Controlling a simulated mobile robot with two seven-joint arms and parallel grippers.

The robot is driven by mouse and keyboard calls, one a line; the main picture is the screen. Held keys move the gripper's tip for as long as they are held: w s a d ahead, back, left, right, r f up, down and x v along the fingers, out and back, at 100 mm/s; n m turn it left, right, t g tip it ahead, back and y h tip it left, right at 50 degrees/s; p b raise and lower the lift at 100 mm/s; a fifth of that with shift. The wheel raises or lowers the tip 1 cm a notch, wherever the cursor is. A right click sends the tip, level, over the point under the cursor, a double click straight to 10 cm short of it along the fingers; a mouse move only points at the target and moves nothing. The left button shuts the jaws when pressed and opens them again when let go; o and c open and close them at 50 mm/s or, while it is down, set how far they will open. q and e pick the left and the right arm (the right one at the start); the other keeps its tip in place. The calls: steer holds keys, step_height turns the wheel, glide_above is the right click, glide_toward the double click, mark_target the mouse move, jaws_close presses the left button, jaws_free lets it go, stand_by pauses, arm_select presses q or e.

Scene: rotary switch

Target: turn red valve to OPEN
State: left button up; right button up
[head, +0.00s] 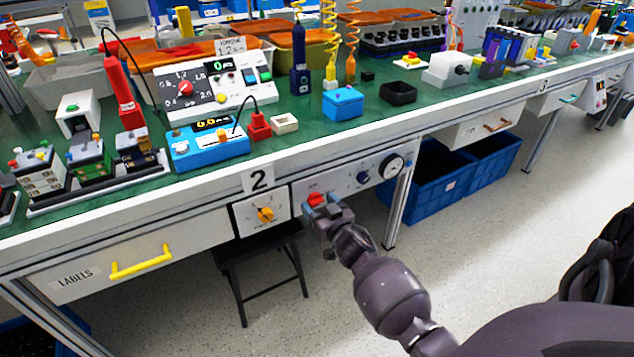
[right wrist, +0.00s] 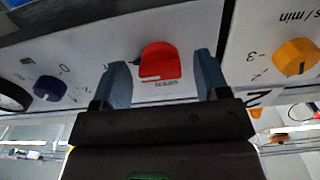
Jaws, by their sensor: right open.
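The red valve (head: 315,198) is a small knob on the white front panel under the table edge, right of the number 2 plate. In the right wrist view the red valve (right wrist: 159,61) shows large, with a pale mark near its lower edge. Small upside-down lettering sits just below it. My right gripper (head: 321,203) is open in front of the panel. Its two blue-grey fingers (right wrist: 163,78) stand on either side of the valve, with visible gaps. I cannot tell how deep the fingertips reach. My left gripper is not in view.
An orange knob (head: 265,214) on its own white plate is left of the valve. A dark blue knob (head: 363,177) and a round gauge (head: 390,167) are to its right. A black stool (head: 262,262) stands below. Floor space in front is partly clear.

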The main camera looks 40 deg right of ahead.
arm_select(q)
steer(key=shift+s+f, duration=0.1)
arm_select(e)
steer(key=shift+w, duration=0.25)
steer(key=c, duration=0.9)
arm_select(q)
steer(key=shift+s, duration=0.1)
